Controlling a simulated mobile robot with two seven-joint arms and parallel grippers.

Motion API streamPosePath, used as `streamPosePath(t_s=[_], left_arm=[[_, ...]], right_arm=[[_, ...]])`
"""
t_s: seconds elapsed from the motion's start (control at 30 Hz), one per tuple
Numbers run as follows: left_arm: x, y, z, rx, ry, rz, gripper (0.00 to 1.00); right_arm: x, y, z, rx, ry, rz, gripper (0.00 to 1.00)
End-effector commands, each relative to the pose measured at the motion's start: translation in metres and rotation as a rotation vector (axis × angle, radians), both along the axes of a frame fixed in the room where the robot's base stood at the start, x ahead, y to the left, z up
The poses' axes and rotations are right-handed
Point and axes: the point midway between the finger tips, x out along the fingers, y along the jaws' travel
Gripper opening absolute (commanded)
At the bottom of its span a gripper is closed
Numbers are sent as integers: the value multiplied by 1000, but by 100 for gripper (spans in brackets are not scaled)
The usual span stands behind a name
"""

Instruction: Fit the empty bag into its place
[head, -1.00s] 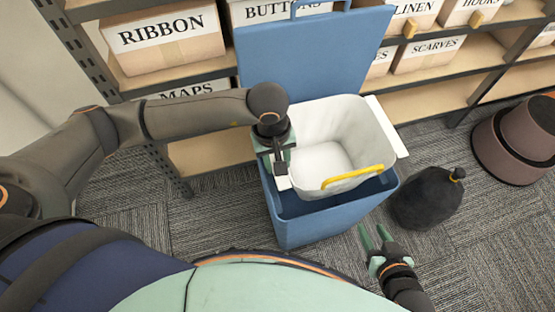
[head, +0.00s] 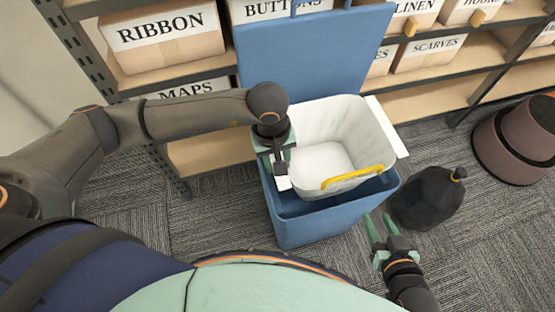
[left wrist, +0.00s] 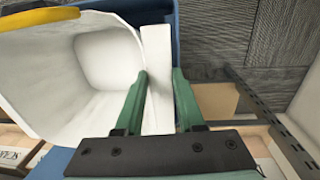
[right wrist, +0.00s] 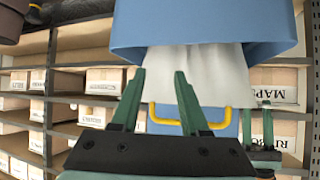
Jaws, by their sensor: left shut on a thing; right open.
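The empty bag (head: 326,158) is white and open at the top, with a yellow handle (head: 352,177) along its near rim. It sits partly inside the blue bin (head: 312,230), its rim standing above the bin's near edge. A white tab sticks out at its right side (head: 387,125). My left gripper (head: 279,166) is shut on the white tab at the bag's left side; the left wrist view shows this tab (left wrist: 156,90) between the fingers. My right gripper (head: 378,216) is open and empty at the bin's near right, apart from the handle (right wrist: 185,122).
The bin's blue lid (head: 305,60) stands open at the back. A dark tied bag (head: 427,198) lies on the carpet right of the bin. A brown round container (head: 517,140) stands farther right. Shelves with labelled boxes (head: 168,40) line the back.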

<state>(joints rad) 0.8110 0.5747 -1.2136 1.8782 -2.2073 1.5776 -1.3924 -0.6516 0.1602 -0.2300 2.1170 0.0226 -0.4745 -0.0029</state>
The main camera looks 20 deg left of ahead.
Motion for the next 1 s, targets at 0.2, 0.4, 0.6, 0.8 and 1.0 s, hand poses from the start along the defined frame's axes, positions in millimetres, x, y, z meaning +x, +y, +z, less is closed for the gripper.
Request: streamPosePath(t_s=[0.2,0.4,0.6,0.8,1.0], left_arm=[[0,0,-2,-1,-1,0,0],[0,0,-3,0,-1,0,0],[1,0,-4,0,-1,0,0],[1,0,-6,0,-1,0,0],[1,0,-7,0,-1,0,0]], right_arm=[[4,0,5,-1,-25,1,45],[7,-1,8,0,-45,1,45],[10,-1,12,-1,-66,2,45],[13,-1,16,-1,-86,3,45],[16,-1,20,-2,-107,3,45]])
